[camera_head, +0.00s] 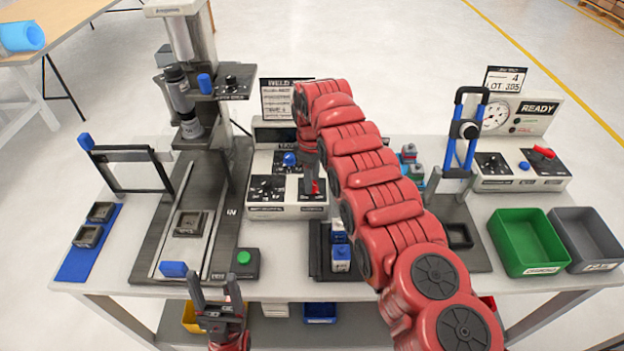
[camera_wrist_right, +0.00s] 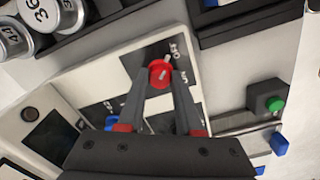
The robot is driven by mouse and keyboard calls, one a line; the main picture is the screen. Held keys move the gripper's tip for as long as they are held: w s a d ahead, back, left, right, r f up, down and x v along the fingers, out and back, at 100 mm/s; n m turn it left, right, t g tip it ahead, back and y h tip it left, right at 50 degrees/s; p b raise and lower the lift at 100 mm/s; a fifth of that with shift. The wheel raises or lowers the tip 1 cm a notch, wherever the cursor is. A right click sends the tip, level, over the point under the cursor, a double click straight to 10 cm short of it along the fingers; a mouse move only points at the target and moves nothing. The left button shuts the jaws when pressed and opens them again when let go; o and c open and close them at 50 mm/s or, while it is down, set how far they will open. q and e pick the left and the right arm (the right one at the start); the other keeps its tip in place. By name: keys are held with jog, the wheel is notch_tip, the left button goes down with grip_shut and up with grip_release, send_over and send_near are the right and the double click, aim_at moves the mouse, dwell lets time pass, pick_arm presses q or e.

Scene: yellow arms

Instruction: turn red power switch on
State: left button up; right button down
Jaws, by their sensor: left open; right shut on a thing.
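A red power switch, a round red knob with a small metal lever, shows in the right wrist view (camera_wrist_right: 161,74) on a dark panel of the white control box (camera_head: 284,210). My right gripper (camera_wrist_right: 161,82) reaches down to the box and is shut on the switch, one finger on each side. In the head view my right arm and gripper (camera_head: 312,188) hide most of the switch. My left gripper (camera_head: 217,297) is open and empty at the table's front edge.
A press stand (camera_head: 228,180) with a green button (camera_head: 244,257) is left of the box. A second box marked READY (camera_head: 518,172) with a red handle, a green bin (camera_head: 530,243) and a grey bin (camera_head: 588,239) stand right.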

dwell(0.4)
jog(key=m+b, duration=0.2)
jog(key=shift+w+m, duration=0.1)
jog(key=shift+m, duration=0.3)
jog(key=m+b, duration=0.1)
jog(key=m, duration=0.1)
jog(key=shift+m, duration=0.4)
jog(key=m, duration=0.6)
jog(key=shift+r, duration=0.1)
jog(key=m, duration=0.6)
jog(key=shift+m, duration=0.3)
jog(key=c, duration=0.6)
grip_release()
